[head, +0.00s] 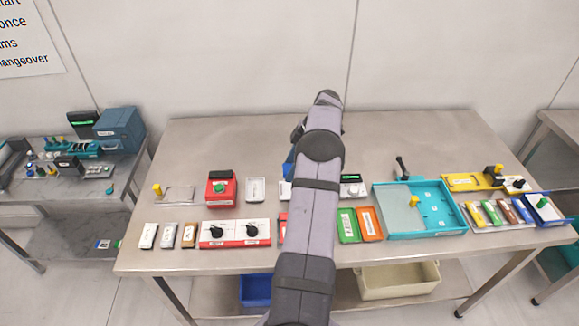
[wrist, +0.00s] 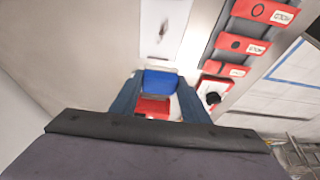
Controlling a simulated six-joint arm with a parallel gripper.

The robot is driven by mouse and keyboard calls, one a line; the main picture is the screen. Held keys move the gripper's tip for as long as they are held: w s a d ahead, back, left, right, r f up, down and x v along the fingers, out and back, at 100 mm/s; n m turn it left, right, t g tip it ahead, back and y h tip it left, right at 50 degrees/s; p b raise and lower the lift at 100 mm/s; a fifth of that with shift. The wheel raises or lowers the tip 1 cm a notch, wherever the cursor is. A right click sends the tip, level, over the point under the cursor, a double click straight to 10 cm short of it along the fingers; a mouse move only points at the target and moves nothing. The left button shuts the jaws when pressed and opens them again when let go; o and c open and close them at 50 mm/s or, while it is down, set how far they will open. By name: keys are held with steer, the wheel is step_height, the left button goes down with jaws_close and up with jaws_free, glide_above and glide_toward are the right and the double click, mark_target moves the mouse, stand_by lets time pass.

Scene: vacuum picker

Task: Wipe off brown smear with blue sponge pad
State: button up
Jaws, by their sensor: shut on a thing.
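My gripper (wrist: 158,88) has its two dark blue-grey fingers shut on the blue sponge pad (wrist: 160,82), seen in the wrist view. A pale strip shows along the pad's far edge. A brown smear (wrist: 163,31) marks a white plate (wrist: 178,12) ahead of the pad in that view. The pad appears apart from the smear; its height above the surface is unclear. In the head view my arm hides most of the gripper area, and a small blue patch shows beside the arm. The smear cannot be made out there.
A red block (wrist: 153,107) shows between the fingers in the wrist view. In the head view, a red-and-white knob panel (head: 236,233) is left of my arm. Green and orange trays (head: 348,225) and a turquoise tray (head: 450,232) are to the right. The table's back is mostly clear.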

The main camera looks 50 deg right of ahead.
steer(key=b, duration=0.3)
glide_above(286, 191)
steer(key=s+d, duration=0.1)
steer(key=shift+d+f, duration=0.1)
steer(key=shift+f, duration=3.7)
steer(key=shift+s+d+r, duration=0.3)
steer(key=shift+d, duration=0.05)
steer(key=shift+s+d+f, duration=0.2)
steer(key=shift+s, duration=0.05)
steer(key=shift+s+d+f+p, duration=0.1)
steer(key=shift+s+d+p, duration=0.3)
steer(key=shift+s+d, duration=1.55)
steer(key=shift+a+r+p, duration=0.1)
steer(key=shift+r+p, duration=0.25)
steer(key=shift+p, duration=0.2)
steer(key=shift+w+a+f, duration=0.3)
steer(key=shift+w+a, duration=0.55)
steer(key=shift+w+a+b, duration=0.5)
steer(key=shift+w+a, duration=1.1)
steer(key=shift+w, duration=0.05)
steer(key=shift+d+r+p, duration=0.1)
steer(key=shift+r+p, duration=1.6)
steer(key=shift+r, duration=2.4)
